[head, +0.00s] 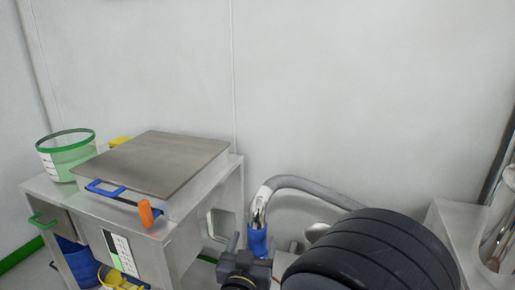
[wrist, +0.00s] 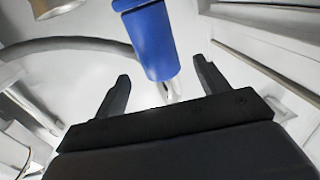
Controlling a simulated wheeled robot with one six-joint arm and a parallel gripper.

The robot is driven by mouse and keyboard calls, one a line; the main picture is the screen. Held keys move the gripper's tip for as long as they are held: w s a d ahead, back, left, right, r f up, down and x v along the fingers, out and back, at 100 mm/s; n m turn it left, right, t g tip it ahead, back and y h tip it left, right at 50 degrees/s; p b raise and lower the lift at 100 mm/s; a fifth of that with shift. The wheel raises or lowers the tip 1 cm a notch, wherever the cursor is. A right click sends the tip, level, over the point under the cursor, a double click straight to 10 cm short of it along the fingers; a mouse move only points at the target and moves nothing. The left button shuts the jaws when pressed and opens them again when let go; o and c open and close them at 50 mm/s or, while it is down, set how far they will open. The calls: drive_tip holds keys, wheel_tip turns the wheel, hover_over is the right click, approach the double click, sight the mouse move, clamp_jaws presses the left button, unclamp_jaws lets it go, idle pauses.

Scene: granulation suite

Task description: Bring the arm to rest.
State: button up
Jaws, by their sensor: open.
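My gripper (wrist: 162,72) is open in the wrist view, its two dark fingers spread apart. A blue sleeve (wrist: 152,40) on a shiny metal pipe shows between the fingers in the picture, with a gap to each finger. I cannot tell how far beyond the fingertips it is. In the head view, the dark gripper (head: 246,250) is low in the middle, in front of the blue sleeve (head: 257,241). The black ribbed part at lower right is my arm and hides what is behind it.
A metal bench (head: 176,241) at left carries a flat-lidded box (head: 150,160) with a blue handle, an orange knob (head: 146,213) and a green-rimmed tub (head: 66,155). A grey hose (head: 310,187) arches behind my gripper. A steel cabinet (head: 452,232) stands at right. The wall above is bare.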

sight(259, 219)
drive_tip(key=w, duration=0.2)
drive_tip(key=w+d, duration=0.1)
drive_tip(key=w, duration=0.1)
drive_tip(key=w+b, duration=0.1)
drive_tip(key=w, duration=0.1)
drive_tip(key=shift+w+d+f, duration=0.15)
drive_tip(key=shift+w+d, duration=0.1)
wheel_tip(259, 219, up, 2)
drive_tip(key=shift+w+r+p, duration=0.15)
drive_tip(key=shift+r+p, duration=0.05)
drive_tip(key=shift+p, duration=0.7)
drive_tip(key=shift+r+p, duration=0.4)
drive_tip(key=shift+r, duration=0.15)
drive_tip(key=shift+f, duration=0.1)
